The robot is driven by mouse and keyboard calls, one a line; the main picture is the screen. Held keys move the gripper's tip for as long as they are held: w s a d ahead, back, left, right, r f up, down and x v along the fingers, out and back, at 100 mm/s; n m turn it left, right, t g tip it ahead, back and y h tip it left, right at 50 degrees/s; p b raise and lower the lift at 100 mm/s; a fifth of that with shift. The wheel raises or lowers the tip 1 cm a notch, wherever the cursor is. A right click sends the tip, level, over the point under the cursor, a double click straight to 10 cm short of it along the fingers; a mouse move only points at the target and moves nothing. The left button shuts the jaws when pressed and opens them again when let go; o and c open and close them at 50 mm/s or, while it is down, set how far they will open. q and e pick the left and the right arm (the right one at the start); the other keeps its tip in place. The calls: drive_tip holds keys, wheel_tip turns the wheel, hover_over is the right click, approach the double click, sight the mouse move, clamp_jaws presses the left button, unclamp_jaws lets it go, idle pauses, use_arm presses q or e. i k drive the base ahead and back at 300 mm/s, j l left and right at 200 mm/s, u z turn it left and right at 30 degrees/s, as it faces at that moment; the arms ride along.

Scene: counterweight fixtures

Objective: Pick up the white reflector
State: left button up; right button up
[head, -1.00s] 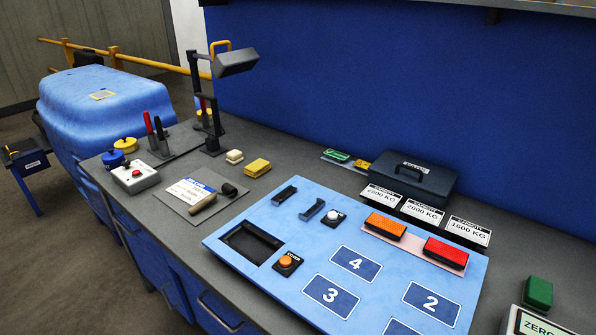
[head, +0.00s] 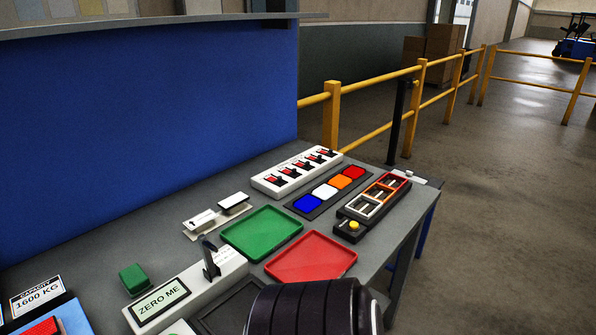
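A red square (head: 355,172) ends the row. I cannot tell for certain that the white square is the reflector. A pale bar with a white block (head: 200,221) and a black-topped block (head: 233,203) lies farther left. A dark ribbed arm part of mine shows at the bottom, but neither gripper can be seen.
A green tray (head: 261,234) and a red tray (head: 311,257) lie in front. A white switch box (head: 297,172) stands behind the row. A framed rack (head: 374,198) with a yellow button (head: 353,225) is at the right bench edge. A ZERO ME scale (head: 160,303) and green block (head: 134,279) are left.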

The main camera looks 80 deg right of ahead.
sight(231, 202)
drive_tip(key=z, duration=2.05)
drive_tip(key=l+z, duration=0.1)
drive_tip(key=l, duration=0.15)
